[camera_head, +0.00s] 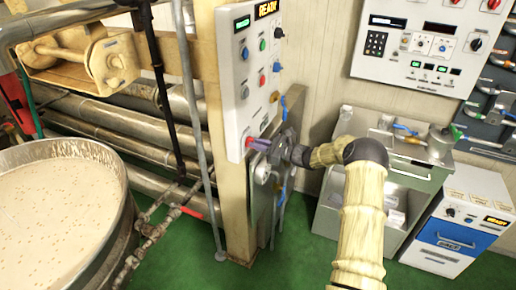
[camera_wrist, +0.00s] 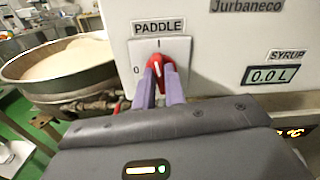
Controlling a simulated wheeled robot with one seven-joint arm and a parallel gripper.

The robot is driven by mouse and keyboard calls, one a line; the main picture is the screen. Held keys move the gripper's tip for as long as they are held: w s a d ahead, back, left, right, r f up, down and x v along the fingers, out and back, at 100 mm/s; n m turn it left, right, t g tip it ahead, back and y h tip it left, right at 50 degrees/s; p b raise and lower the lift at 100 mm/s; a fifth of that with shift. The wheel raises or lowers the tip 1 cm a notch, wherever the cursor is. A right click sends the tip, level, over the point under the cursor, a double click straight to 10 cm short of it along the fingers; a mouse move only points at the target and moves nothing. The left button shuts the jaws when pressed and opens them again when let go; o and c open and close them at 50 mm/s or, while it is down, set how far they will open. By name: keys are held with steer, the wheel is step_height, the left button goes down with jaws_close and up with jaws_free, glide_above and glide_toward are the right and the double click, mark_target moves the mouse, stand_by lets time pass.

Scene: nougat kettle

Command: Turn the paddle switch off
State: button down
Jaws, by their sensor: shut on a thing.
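The paddle switch (camera_wrist: 158,62) is a red rotary knob on a white plate under a "PADDLE" label in the wrist view. A "0" is at its left and an "I" above it. Its white mark looks close to upright, nearer the "I" than the "0". My gripper (camera_wrist: 159,75) has its two purple fingers shut on the knob, one on each side. In the head view my gripper (camera_head: 258,144) is at the lower part of the white control panel (camera_head: 243,100), and its fingers hide most of the knob.
A kettle (camera_head: 112,165) of pale mix stands at the left. Other knobs and buttons sit above on the same panel. A "SYRUP" display (camera_wrist: 271,75) is right of the switch. Metal cabinets (camera_head: 415,160) stand at the right. Green floor shows between.

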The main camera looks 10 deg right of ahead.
steer(key=n+b, duration=0.5)
steer(key=b, duration=0.3)
steer(key=n+b, duration=0.5)
steer(key=b, duration=0.4)
steer(key=n+b, duration=0.6)
steer(key=b, duration=0.3)
steer(key=shift+s+a+f, duration=0.1)
steer(key=shift+s+f, duration=0.1)
steer(key=shift+f, duration=0.2)
steer(key=shift+r, duration=0.1)
steer(key=c, duration=1.5)
jaws_free()
steer(key=shift+o, duration=0.2)
steer(key=v, duration=1.7)
steer(key=shift+s+d+p, duration=0.15)
steer(key=shift+d+p, duration=0.05)
steer(key=shift+p, duration=0.15)
